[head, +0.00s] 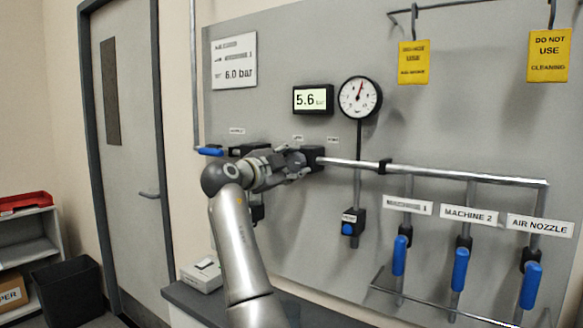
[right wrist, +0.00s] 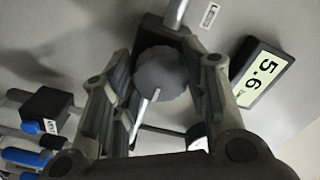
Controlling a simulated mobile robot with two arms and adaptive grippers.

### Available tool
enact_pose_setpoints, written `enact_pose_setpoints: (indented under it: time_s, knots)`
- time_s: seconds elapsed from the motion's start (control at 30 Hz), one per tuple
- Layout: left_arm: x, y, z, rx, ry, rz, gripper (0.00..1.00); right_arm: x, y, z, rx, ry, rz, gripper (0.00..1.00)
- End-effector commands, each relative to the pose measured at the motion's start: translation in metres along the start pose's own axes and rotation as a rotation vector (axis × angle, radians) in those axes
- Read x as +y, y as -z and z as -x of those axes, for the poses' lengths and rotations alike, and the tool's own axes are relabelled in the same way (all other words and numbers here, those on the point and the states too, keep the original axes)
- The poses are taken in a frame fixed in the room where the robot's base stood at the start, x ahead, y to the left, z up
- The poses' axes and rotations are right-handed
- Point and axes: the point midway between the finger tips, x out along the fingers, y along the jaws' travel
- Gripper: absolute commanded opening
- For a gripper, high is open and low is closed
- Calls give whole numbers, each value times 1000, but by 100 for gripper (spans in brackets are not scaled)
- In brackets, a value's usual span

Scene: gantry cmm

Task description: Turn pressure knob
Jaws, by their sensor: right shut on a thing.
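The dark round pressure knob (right wrist: 160,78) shows in the right wrist view, with a pale line across its face. My right gripper (head: 297,163) is at the knob on the wall panel, and its fingers (right wrist: 163,85) are shut around the knob's sides. In the head view my gripper hides most of the knob. The digital display (head: 313,99) above reads 5.6 and also shows in the right wrist view (right wrist: 262,74). The round dial gauge (head: 359,97) has a red needle pointing just right of straight up. A sign (head: 234,62) reads 6.0 bar. My left gripper is out of view.
A metal pipe (head: 450,174) runs right from the regulator block (head: 313,157). Blue-handled valves (head: 460,268) hang below it. Another blue valve handle (head: 209,151) is left of my gripper. A white box (head: 202,275) sits on the ledge below. Yellow tags (head: 413,62) hang above.

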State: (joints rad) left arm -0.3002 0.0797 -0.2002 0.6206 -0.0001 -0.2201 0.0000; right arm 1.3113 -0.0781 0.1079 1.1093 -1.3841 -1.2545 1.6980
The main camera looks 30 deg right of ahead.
Motion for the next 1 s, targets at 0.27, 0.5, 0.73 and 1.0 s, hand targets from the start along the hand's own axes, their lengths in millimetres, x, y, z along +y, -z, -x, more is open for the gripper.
enact_pose_setpoints:
  time_s: [0.27, 0.5, 0.73, 1.0]
  knots:
    - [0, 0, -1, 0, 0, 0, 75, 0, 0, 0, -1, 0, -21, 18]
    - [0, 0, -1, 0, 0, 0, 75, 0, 0, 0, -1, 0, -20, 18]
    - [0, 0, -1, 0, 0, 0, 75, 0, 0, 0, -1, 0, -20, 63]
    - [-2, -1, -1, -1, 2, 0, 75, 0, 0, 1, -1, 0, -20, 63]
